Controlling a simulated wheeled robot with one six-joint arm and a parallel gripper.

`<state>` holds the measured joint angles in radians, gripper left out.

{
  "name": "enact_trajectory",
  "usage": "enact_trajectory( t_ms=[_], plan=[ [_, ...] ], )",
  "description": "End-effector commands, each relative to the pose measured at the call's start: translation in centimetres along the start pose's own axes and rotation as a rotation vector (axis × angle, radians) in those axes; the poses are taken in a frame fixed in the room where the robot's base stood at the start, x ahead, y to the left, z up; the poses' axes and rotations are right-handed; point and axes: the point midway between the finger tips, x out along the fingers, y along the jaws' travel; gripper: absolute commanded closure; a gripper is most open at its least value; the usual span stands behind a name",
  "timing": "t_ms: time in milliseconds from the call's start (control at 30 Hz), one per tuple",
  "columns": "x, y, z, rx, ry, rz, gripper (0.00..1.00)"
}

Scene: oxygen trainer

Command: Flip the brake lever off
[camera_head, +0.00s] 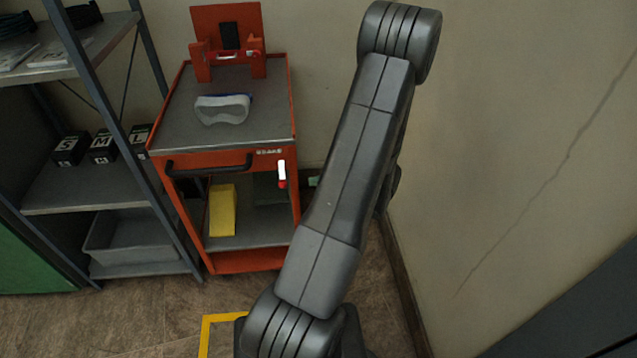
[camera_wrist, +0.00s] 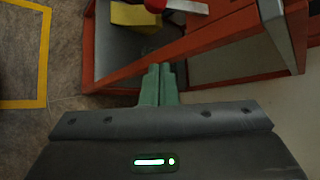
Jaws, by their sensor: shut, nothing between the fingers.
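The brake lever (camera_head: 282,174) is a small white handle with a red end on the front right of the orange cart (camera_head: 222,262). In the head view it stands upright, white part on top and red below. In the wrist view the lever (camera_wrist: 186,6) shows at the top edge, partly cut off. My gripper (camera_wrist: 159,68) has green fingers, pressed together with nothing between them. The fingertips overlap the cart's orange frame in the picture and are apart from the lever. In the head view my arm hides most of the gripper.
Goggles (camera_head: 222,108) and an orange stand (camera_head: 228,45) are on the cart top. A yellow block (camera_head: 222,210) is on its lower shelf. A grey shelf rack (camera_head: 90,190) stands left, a wall (camera_head: 500,130) right. Yellow tape (camera_head: 205,335) marks the floor.

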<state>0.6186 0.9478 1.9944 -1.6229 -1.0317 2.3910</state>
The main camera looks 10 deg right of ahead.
Motion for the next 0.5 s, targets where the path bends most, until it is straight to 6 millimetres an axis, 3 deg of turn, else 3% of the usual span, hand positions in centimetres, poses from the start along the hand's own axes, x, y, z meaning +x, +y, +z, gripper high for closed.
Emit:
enact_trajectory(
  t_ms=[367,500],
  plan=[
    [7.2,0.2,0.0,-0.003,-0.003,0.002,1.00],
    [6.3,0.0,1.8,-0.002,0.001,-0.001,1.00]
  ],
)
